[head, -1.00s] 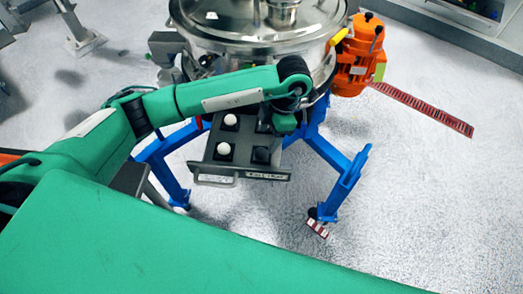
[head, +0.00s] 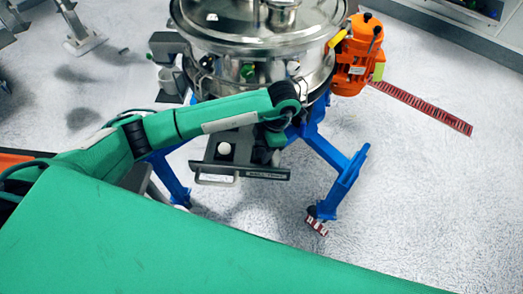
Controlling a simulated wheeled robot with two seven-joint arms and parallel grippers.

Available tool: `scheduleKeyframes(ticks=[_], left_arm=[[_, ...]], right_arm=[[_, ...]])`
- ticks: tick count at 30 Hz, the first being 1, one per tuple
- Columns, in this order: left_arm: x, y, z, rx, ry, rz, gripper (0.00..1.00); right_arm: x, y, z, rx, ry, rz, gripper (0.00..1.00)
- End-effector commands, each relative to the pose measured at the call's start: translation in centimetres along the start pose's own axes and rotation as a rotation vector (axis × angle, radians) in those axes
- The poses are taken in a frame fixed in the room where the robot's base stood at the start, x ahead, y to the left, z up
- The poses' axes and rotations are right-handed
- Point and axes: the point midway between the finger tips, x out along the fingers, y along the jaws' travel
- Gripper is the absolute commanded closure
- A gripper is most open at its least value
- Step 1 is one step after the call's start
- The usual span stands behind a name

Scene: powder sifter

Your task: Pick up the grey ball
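A pale ball (head: 224,148), white to light grey, sits in a dark square recess at the left of a grey tray (head: 270,174) under the steel vessel. No other ball shows in the tray now. My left arm crosses over the tray and hides its back part. My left gripper (head: 262,155) points down over the right half of the tray, to the right of the pale ball. Its fingertips are hidden or too small to tell whether they are open or hold anything. My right gripper is not in view.
The steel vessel (head: 258,35) stands behind the tray on blue legs (head: 335,185). An orange motor (head: 355,60) is fixed at its right. A red strip (head: 425,108) lies to the right.

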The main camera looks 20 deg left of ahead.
Motion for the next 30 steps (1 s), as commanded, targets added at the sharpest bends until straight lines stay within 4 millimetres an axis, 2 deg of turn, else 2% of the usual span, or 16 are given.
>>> scheduleKeyframes(ticks=[1,6,17,22,26,30], left_arm=[[0.0,0.0,0.0,0.0,0.0,0.0,0.6],[0.0,0.0,0.0,0.0,0.0,0.0,0.9],[-0.1,0.0,0.0,0.0,-0.001,0.0,0.9],[-1.0,0.1,-0.2,0.0,-0.002,0.0,0.9],[-2.6,0.1,-0.7,0.0,-0.003,0.002,0.9],[-6.0,0.2,-1.5,0.0,-0.005,0.006,0.9]], right_arm=[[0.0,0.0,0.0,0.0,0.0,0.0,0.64],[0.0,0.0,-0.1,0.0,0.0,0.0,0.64],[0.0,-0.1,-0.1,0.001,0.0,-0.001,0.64],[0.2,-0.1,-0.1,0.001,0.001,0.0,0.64],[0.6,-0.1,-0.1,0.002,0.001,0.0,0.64],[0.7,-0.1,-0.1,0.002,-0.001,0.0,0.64]])
